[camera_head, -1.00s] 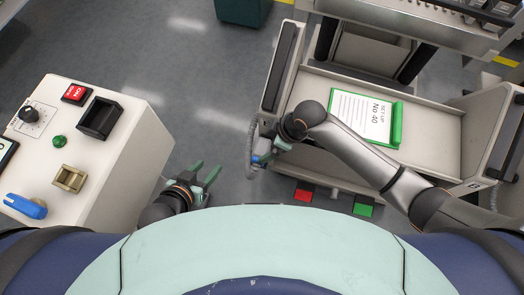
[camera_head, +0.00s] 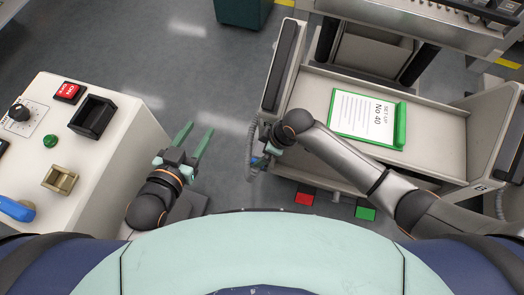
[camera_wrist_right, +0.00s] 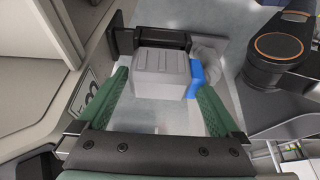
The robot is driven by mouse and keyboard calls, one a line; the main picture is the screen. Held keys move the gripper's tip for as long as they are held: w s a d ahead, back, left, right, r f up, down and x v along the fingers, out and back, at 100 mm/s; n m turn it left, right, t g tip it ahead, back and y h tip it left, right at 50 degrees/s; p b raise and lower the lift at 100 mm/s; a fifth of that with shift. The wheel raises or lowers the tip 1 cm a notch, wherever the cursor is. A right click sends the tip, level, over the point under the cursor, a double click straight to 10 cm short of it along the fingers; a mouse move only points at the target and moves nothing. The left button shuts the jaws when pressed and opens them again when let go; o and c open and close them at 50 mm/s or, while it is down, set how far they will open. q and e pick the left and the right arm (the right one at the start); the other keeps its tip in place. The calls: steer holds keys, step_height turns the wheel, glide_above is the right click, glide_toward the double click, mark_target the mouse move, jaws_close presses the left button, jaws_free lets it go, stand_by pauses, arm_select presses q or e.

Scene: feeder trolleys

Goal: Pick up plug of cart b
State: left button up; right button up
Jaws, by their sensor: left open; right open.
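The plug (camera_wrist_right: 162,73) is a grey block with a blue end, seen in the right wrist view at a black holder (camera_wrist_right: 150,40) on the cart's side. My right gripper (camera_wrist_right: 160,85) is open, with its green fingers on either side of the plug; I cannot tell whether they touch it. In the head view, my right gripper (camera_head: 262,160) is at the left side of the cart (camera_head: 435,165), and my wrist mostly hides the plug. A grey cable (camera_head: 251,145) hangs there. My left gripper (camera_head: 198,145) is open and empty, above the floor.
A control box (camera_head: 130,140) with buttons and a blue knob stands at the left. A clipboard (camera_head: 367,118) with a green edge lies on the cart's shelf. Red (camera_head: 304,198) and green (camera_head: 365,212) pedals are low at the cart's front. Floor between box and cart is clear.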

jaws_close()
stand_by(0.7)
